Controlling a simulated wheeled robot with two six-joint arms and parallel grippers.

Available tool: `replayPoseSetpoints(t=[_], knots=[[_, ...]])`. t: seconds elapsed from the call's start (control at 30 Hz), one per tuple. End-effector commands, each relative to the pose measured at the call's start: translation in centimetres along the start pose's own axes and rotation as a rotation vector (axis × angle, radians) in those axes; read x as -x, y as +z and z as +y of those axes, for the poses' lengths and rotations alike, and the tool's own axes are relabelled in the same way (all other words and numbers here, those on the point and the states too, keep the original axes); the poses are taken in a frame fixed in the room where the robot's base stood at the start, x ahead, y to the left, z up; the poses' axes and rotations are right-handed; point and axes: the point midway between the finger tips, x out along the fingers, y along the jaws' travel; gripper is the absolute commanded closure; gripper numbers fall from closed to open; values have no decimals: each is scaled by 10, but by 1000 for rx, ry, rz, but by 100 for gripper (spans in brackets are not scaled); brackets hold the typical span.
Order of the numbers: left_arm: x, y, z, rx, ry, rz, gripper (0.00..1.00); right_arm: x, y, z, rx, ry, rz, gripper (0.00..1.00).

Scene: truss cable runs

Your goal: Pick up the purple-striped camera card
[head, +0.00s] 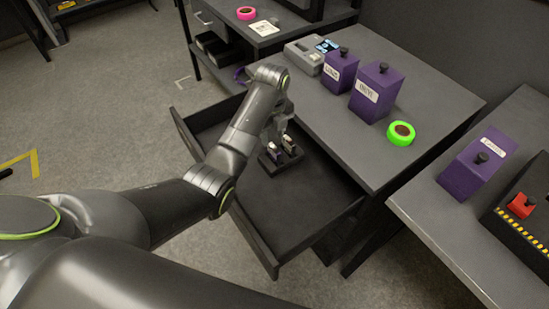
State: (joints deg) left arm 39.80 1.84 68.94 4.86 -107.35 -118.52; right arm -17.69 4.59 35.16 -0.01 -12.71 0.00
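A small black holder (281,162) stands in the open drawer (300,205). Small cards stand upright in it. The card at its left (274,147) looks pale with a trace of purple, and another pale card (289,142) is beside it. Which one has the purple stripe is too small to be sure of. My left gripper (279,133) points down just above the cards. Its fingers are small and partly hidden by my arm, so I cannot tell whether they are open or touching a card. My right gripper is not in view.
The desktop (350,145) overhangs right of the drawer, carrying a grey device (305,56), two purple boxes (376,92) and green tape (401,133). A purple box (478,165) and a red-switched panel (521,205) are on the right table. The drawer's front is bare.

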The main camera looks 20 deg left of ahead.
Motion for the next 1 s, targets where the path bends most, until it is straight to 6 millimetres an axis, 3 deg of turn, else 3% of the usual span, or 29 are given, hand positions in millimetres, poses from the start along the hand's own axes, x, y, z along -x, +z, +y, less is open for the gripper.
replayPoseSetpoints(t=[0.1, 0.2, 0.37, 0.63, 0.97, 1.0], knots=[[-22, -1, 1, 0, 3, 3, 60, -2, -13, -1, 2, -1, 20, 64], [-30, -1, 0, -1, 2, 1, 60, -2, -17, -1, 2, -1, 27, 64], [-40, -1, 0, -1, 2, 1, 60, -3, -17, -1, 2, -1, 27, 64], [-79, -4, -3, 0, 2, 1, 60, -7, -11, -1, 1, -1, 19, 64], [-86, -4, -3, -1, 0, 0, 60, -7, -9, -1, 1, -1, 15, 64], [-86, -4, -3, -1, 0, 0, 64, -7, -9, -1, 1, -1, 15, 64]])
